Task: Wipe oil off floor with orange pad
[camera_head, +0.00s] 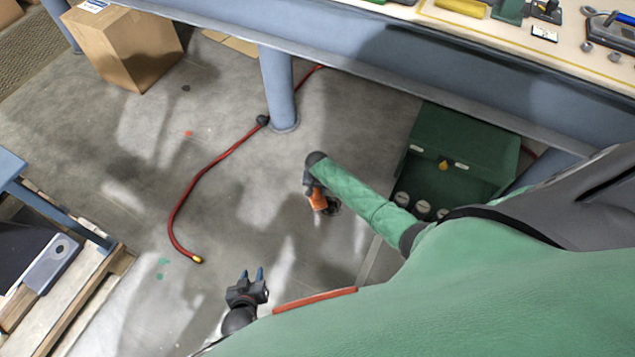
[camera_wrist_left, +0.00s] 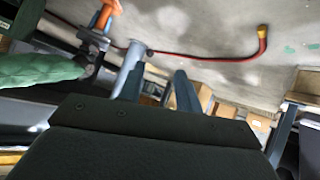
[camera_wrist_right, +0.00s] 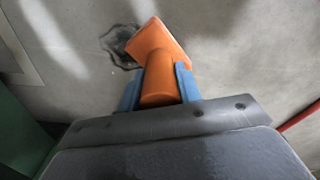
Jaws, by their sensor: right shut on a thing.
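The orange pad (camera_wrist_right: 158,45) with its thick round handle is held in my right gripper (camera_wrist_right: 158,88), which is shut on the handle between its blue fingers. In the head view the pad (camera_head: 318,200) is over the grey floor. A dark oil patch (camera_wrist_right: 118,46) lies on the floor beside and partly behind the pad in the right wrist view. In the head view only a dark bit of the patch (camera_head: 334,207) shows next to the pad. Whether the pad touches the floor I cannot tell. My left gripper (camera_head: 252,275) is open and empty, low in the head view.
A red hose (camera_head: 198,178) with a yellow end lies on the floor to the left. A blue table leg (camera_head: 278,90) stands behind the pad. A green box (camera_head: 465,140) is to the right. A cardboard box (camera_head: 128,45) and a wooden pallet (camera_head: 85,305) are at left.

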